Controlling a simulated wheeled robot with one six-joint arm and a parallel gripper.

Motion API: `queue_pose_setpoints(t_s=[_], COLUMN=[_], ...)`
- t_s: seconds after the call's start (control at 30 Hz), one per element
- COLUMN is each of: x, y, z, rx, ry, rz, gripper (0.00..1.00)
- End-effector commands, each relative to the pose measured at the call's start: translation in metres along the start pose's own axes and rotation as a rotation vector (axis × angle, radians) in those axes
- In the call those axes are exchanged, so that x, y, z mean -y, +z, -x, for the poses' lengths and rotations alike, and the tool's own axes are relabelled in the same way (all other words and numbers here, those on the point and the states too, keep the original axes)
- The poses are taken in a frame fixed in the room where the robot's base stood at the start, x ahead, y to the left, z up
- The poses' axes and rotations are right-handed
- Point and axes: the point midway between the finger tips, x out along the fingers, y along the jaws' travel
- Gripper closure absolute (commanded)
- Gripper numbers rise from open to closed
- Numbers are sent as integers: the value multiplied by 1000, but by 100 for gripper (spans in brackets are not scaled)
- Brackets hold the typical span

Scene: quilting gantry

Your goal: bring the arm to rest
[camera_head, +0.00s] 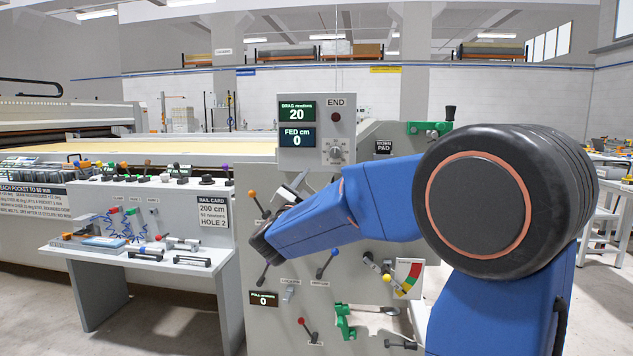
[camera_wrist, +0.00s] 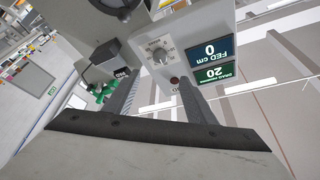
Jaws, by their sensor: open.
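My blue arm (camera_head: 330,218) reaches from the lower right across the front of the grey control panel. My gripper (camera_head: 295,188) is at its far end, in front of the panel just below the display box, small and partly hidden by my arm. In the wrist view my gripper (camera_wrist: 158,92) shows two grey fingers standing apart with nothing held between them. The display box (camera_wrist: 172,60) with its dial and dark screens appears upside down beyond the fingers. I cannot tell how far the fingertips are from it.
The panel carries an orange-knobbed lever (camera_head: 252,194), a blue-knobbed lever (camera_head: 328,263), a red-knobbed lever (camera_head: 305,328) and green clamps (camera_head: 344,322) close around my arm. A grey tool bench (camera_head: 150,255) stands to the left. Bare floor shows at the lower left and far right.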

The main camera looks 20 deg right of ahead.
Motion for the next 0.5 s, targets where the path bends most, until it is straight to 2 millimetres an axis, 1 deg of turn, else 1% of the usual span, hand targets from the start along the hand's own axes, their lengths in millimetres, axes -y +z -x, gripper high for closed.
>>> queue_pose_setpoints(t_s=[0.5], x=[2], y=[0], z=[1], rx=[21], ry=[-16], rz=[-2], gripper=[50])
